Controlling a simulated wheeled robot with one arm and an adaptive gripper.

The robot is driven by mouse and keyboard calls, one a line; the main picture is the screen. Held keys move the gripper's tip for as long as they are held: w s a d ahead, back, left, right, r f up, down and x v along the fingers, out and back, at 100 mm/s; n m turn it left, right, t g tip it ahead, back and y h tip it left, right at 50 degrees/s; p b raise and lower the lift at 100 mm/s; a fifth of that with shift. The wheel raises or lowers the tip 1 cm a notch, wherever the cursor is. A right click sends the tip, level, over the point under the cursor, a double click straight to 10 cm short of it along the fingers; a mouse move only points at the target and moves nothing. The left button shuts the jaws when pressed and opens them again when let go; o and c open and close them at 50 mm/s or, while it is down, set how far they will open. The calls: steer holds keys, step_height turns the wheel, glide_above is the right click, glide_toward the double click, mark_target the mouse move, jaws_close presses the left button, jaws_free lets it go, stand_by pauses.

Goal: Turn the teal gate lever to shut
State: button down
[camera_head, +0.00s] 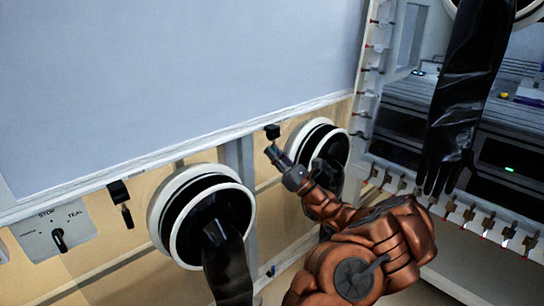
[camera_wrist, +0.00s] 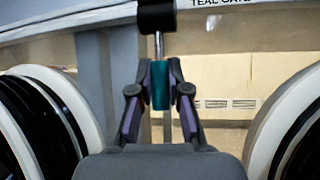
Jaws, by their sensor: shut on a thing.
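The teal gate lever (camera_wrist: 160,84) shows in the wrist view as a teal grip on a short metal rod. It hangs straight down from a black mount (camera_wrist: 157,17), with a partly cut-off "TEAL GATE" label (camera_wrist: 222,3) above right. My gripper (camera_wrist: 160,86) has its two fingers closed on the teal grip from both sides. In the head view my gripper (camera_head: 270,150) is just below the black mount (camera_head: 272,131), between the two round glove ports. The teal grip itself is hidden there or too small to tell.
Glove ports with black gloves flank the lever: a left port (camera_head: 161,218) and a right port (camera_head: 341,147). Farther left are another hanging lever (camera_head: 122,200) and a knob panel (camera_head: 40,243) marked "STOP" and "TEAL". A long black glove (camera_head: 463,100) hangs at right.

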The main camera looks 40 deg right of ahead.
steer(key=shift+w+t, duration=0.15)
steer(key=shift+t, duration=0.15)
steer(key=c, duration=1.1)
jaws_free()
steer(key=v, duration=1.2)
steer(key=shift+r+y, duration=0.15)
steer(key=shift+y, duration=0.15)
